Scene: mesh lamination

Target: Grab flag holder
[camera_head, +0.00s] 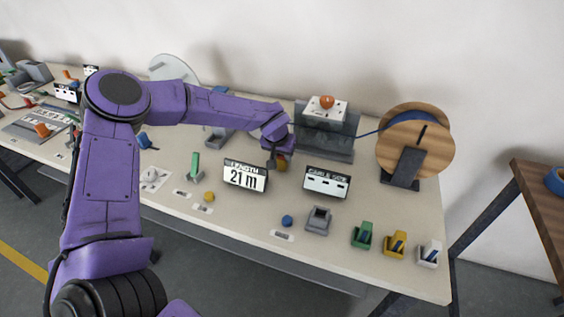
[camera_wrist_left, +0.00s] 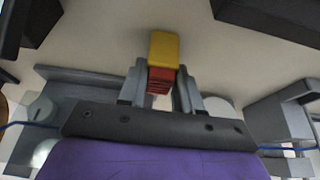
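My left gripper (camera_head: 275,160) reaches over the middle of the table, behind the "LENGTH 21 m" display (camera_head: 245,176). In the left wrist view its two fingers (camera_wrist_left: 161,85) stand against both sides of a small yellow-and-red block (camera_wrist_left: 164,48), and the gripper looks shut on it. The block also shows in the head view (camera_head: 282,162), partly hidden by the gripper. I cannot tell for sure that this block is the flag holder. My right gripper is not in view.
A grey machine with an orange-red button (camera_head: 327,102) stands behind. A wooden cable reel (camera_head: 415,150) is at the right. The "CABLE SIZE" display (camera_head: 327,182), a grey holder (camera_head: 318,220) and green (camera_head: 362,236), yellow (camera_head: 395,245) and white (camera_head: 428,254) holders line the front right.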

